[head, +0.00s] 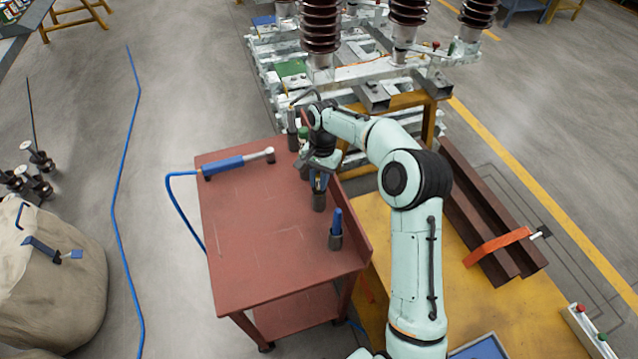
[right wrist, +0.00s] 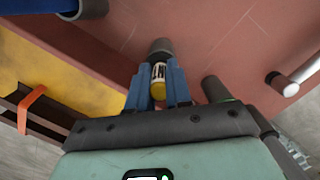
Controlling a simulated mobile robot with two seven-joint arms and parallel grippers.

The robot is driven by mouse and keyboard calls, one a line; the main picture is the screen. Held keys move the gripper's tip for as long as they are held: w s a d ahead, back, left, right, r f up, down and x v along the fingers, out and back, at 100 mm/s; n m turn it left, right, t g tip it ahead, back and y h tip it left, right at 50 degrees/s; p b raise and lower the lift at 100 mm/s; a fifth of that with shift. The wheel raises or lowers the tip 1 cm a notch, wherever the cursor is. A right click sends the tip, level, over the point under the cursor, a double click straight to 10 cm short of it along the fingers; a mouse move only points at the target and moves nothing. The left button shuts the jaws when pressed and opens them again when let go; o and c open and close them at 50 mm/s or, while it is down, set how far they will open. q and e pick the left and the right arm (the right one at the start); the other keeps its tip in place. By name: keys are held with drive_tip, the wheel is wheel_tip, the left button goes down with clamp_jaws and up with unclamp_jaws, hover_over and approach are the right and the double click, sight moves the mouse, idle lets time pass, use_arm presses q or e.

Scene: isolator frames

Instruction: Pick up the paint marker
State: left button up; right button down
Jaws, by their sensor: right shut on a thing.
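The paint marker (right wrist: 159,74) shows in the right wrist view, with a yellow end towards me and a dark and pale label. It stands in a grey cup holder (right wrist: 160,46). My right gripper (right wrist: 159,84) has its blue fingers on both sides of the marker and is shut on it. In the head view my right gripper (head: 319,181) points down over the same holder (head: 319,202) at the right side of the red cart's top (head: 260,255). The marker itself is mostly hidden there. My left gripper is not in view.
A holder with a blue-handled item (head: 337,222) stands nearer on the cart. Another dark holder (head: 292,138) stands behind my gripper. A blue torque-wrench-like tool (head: 225,166) lies at the back left. The cart's right edge has a raised lip (head: 352,220). The cart's front left is clear.

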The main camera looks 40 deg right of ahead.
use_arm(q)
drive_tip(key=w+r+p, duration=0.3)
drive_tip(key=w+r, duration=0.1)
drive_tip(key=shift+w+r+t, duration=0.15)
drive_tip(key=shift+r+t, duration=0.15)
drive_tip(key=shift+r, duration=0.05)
use_arm(e)
wheel_tip(320, 180, up, 19)
